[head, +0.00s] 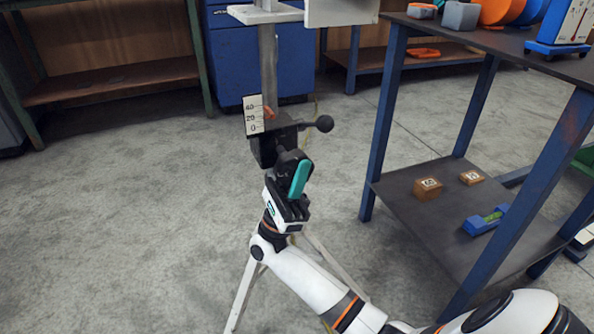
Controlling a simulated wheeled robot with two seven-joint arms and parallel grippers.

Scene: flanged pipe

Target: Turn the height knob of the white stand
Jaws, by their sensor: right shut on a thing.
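The white stand (268,65) rises in the middle of the head view, with a pale upright post, a small plate on top and splayed legs below. A black clamp block (265,150) sits on the post, beside a white scale marked 0, 20 and 40 (254,115) and a small orange pointer (270,113). A lever with a black ball end (324,123) sticks out to the right. My right gripper (292,160) is at the front of the block, shut on the height knob, which its fingers and teal part mostly hide. My left gripper is out of view.
A blue-legged bench (387,110) stands close on the right. Its lower shelf (425,232) holds two small wooden blocks (428,188) and a blue level (487,220). A blue cabinet (230,60) stands behind the stand. The floor to the left is clear.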

